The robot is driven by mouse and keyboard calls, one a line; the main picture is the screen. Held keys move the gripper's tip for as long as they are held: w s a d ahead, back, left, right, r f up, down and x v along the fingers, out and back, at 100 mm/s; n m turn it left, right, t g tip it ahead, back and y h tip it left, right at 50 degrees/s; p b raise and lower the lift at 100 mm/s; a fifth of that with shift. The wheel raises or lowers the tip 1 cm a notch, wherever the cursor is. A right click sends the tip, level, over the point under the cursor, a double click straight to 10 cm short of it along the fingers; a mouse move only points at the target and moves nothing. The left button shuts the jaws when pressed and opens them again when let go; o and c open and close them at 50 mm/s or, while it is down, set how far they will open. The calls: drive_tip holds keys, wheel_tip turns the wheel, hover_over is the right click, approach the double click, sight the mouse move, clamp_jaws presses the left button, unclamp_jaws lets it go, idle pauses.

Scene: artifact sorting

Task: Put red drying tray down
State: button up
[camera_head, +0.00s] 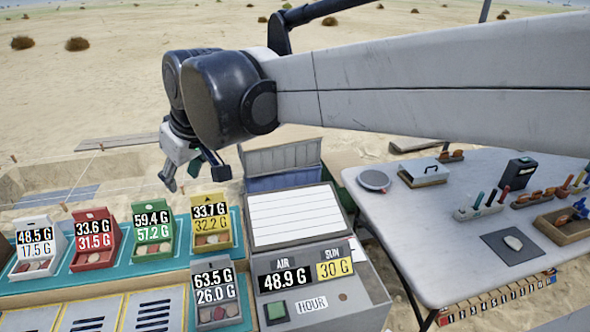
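The red drying tray (96,254) sits on the teal rack (125,262) at the left. It stands between a white tray and a green tray. Its labels read 33.6 G and 31.5 G, and reddish pieces lie in its front. My gripper (196,180) hangs above and behind the rack, over the gap between the green tray and the yellow tray. Its fingers are spread apart and nothing shows between them. It is apart from the red tray, which lies to its lower left.
A white tray (31,262), a green tray (149,248) and a yellow tray (215,242) share the rack. A grey tray (213,313) is in front, beside a grey weather console (343,304). A tool table (390,221) stands at the right.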

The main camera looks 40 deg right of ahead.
drive_tip(key=s+d+f+m, duration=0.1)
drive_tip(key=s+d+f, duration=0.1)
drive_tip(key=s+f, duration=0.2)
drive_tip(key=s+d+f+m+t+h, duration=0.1)
drive_tip(key=s+f, duration=0.3)
drive_tip(key=s, duration=0.7)
drive_tip(key=shift+s+d+f+m, duration=0.2)
drive_tip(key=shift+d+f+m, duration=0.15)
drive_tip(key=shift+d+m, duration=0.3)
drive_tip(key=shift+f+b, duration=0.7)
drive_tip(key=shift+f, duration=0.05)
